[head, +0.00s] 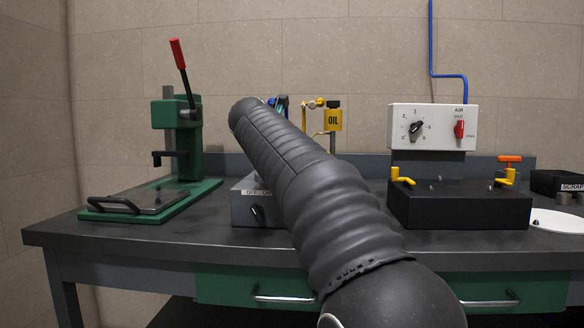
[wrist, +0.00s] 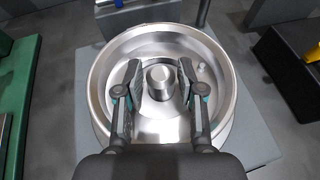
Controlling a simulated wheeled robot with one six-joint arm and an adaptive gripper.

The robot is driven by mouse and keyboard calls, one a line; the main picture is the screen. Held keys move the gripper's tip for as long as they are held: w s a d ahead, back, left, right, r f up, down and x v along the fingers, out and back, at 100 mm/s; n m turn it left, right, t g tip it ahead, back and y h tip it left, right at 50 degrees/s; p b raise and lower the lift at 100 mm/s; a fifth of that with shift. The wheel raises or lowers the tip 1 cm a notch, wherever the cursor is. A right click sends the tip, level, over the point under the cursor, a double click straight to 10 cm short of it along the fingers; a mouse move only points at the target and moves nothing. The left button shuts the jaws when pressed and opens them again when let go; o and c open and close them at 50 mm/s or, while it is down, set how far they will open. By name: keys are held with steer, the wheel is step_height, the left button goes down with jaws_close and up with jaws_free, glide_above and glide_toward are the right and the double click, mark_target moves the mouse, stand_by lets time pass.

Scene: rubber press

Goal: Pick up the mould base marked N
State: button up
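A round, shiny metal dish (wrist: 222,85) with a raised rim, a central post (wrist: 160,82) and a small pin (wrist: 201,67) fills the middle of the wrist view. It looks like a mould base; no letter N is readable on it. My gripper (wrist: 159,74) is over the dish with its two fingers apart, one on each side of the post. Gaps show between the fingers and the post. In the head view my arm hides the dish and most of my gripper.
The dish rests on a grey box with an OFF/ON knob (head: 255,213). A green lever press (head: 188,140) stands left. A black block with yellow clamps (head: 458,208) and a white plate (head: 558,222) are right.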

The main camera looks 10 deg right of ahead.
jaws_close()
steer(key=shift+r, duration=0.15)
steer(key=shift+r, duration=0.1)
